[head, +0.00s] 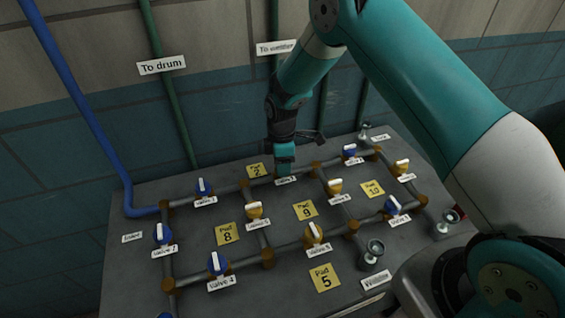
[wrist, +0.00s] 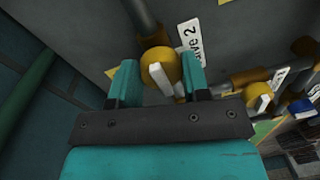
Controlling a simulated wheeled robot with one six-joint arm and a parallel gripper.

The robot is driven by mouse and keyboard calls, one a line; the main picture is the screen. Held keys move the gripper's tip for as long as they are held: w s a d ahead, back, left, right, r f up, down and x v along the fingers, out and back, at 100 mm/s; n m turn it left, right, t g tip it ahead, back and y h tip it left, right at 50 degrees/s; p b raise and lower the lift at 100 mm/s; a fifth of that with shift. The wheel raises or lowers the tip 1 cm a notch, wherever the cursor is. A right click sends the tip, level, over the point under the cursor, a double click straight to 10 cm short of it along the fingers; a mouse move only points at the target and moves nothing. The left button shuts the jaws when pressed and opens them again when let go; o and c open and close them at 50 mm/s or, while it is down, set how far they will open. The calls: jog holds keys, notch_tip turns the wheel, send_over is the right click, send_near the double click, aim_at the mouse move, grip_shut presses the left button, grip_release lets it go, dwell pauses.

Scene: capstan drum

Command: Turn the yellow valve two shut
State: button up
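A yellow valve (wrist: 175,62) with a white handle (wrist: 160,78) sits on a grey pipe in the wrist view. A white label (wrist: 190,38) with a "2" lies beside it. The handle runs roughly along the line of the pipe, tilted a little. My gripper (wrist: 160,82) has one teal finger on each side of the valve. The fingers are apart, with gaps seen at the handle; whether they touch the valve's body I cannot tell. In the head view my gripper (head: 285,158) is down at the back pipe and hides this valve.
Nearby stand another yellow valve (head: 335,187), a blue valve (head: 349,152) and a yellow valve (head: 254,211). Pipes with brown joints cross the grey bench (head: 190,300). Green wall pipes (head: 172,90) rise behind; yellow pads (head: 304,210) lie between the pipes.

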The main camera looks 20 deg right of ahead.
jog(key=c, duration=0.3)
jog(key=m+b, duration=0.2)
jog(key=m, duration=0.1)
jog(key=shift+m, duration=0.4)
jog(key=m+b, duration=0.1)
jog(key=m, duration=0.3)
jog(key=shift+s+m+b, duration=0.1)
jog(key=shift+m+b, duration=0.2)
jog(key=m+b, duration=0.1)
jog(key=m, duration=0.3)
jog(key=shift+t+y, duration=0.3)
jog(key=shift+s+a+m+b, duration=0.15)
jog(key=shift+m+b, duration=0.3)
jog(key=shift+m, duration=2.35)
